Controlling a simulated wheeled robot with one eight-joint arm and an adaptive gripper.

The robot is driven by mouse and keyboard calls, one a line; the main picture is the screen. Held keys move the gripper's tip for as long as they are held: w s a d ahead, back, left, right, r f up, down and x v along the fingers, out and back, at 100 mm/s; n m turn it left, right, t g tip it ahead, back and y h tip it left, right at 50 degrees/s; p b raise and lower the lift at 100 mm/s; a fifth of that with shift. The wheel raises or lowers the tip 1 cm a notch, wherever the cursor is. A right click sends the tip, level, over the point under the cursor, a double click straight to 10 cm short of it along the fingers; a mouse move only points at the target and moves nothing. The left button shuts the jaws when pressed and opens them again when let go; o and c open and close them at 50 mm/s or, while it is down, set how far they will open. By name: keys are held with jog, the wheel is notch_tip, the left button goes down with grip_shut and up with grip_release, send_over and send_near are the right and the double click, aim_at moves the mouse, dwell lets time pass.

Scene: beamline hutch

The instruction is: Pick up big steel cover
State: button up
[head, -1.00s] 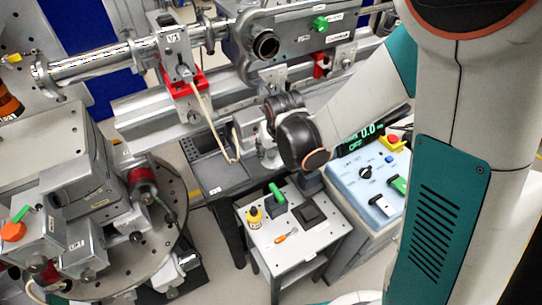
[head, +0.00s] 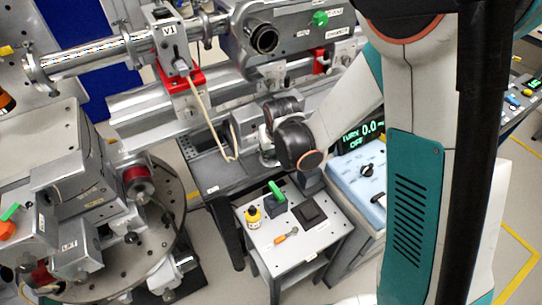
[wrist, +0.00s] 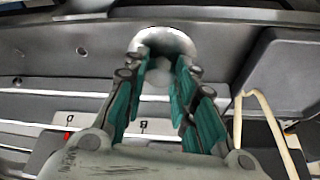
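A round, pale steel piece, which looks like the big steel cover (wrist: 163,42), sits at the top middle of the wrist view. My gripper (wrist: 163,65) points at it with its two teal-padded fingers apart. The fingertips overlap the cover's near side in the picture; I cannot tell whether they touch it. In the head view my gripper and wrist are over the grey bench below the beamline rail. There the dark wrist joints hide most of the fingers, and I cannot make out the cover clearly.
A dark tray (head: 207,172) lies on the bench left of my wrist, with a beige cable (wrist: 262,110) near it. A small cart (head: 330,229) holds a yellow bottle (head: 253,217) and an orange-handled tool (head: 287,236). A blue-topped control box (head: 361,184) stands to the right.

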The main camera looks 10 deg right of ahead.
aim_at(272, 153)
grip_shut()
jog(key=shift+s+r+p, duration=0.15)
jog(key=shift+r+p, duration=0.3)
notch_tip(272, 153, up, 7)
jog(key=p, duration=0.3)
jog(key=shift+f, duration=0.1)
jog(key=s+d+p, duration=0.1)
jog(key=s+d, duration=0.3)
jog(key=s, duration=0.5)
jog(key=s+d, duration=0.3)
jog(key=s, duration=0.6)
jog(key=shift+d+f+p, duration=0.35)
jog(key=shift+p, duration=0.05)
